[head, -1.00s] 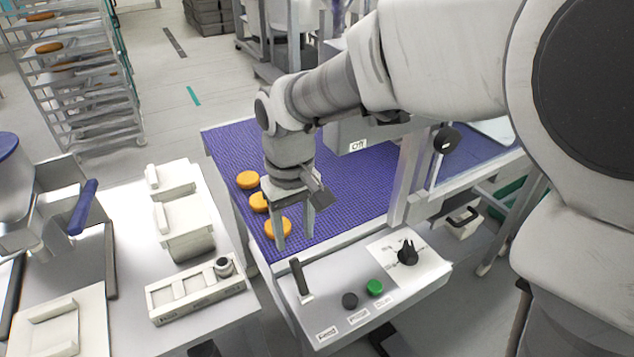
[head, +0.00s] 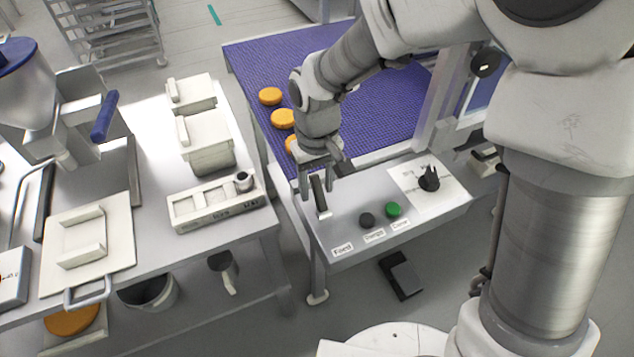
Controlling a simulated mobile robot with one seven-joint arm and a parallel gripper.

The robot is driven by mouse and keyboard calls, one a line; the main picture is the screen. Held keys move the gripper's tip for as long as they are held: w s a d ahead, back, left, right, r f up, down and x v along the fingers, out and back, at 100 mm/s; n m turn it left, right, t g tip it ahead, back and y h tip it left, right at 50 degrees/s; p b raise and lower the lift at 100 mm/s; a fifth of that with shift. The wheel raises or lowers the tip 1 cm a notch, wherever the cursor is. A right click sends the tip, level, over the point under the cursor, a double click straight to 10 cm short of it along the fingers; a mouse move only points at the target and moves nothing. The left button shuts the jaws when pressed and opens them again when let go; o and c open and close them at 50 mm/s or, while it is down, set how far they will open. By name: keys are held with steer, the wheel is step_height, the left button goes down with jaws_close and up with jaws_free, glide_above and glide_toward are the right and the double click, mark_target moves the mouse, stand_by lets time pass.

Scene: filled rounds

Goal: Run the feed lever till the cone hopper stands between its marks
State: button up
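The feed lever (head: 321,203) is a dark upright handle on the grey control panel, behind a label that reads "Feed". My gripper (head: 319,184) points down over the lever. Its fingers look spread, one on each side of the lever's upper part; I cannot tell whether they touch it. A grey metal cone hopper (head: 25,85) with a blue top stands at the upper left, cut off by the picture's edge. I cannot make out any marks on it or a level inside.
The panel also holds a black button (head: 367,220), a green button (head: 393,209) and a black knob (head: 429,179). Orange rounds (head: 283,118) lie on the purple belt (head: 375,110) behind my gripper. A white table (head: 200,255) with trays stands left.

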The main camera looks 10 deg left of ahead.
jaws_close()
stand_by(1.2)
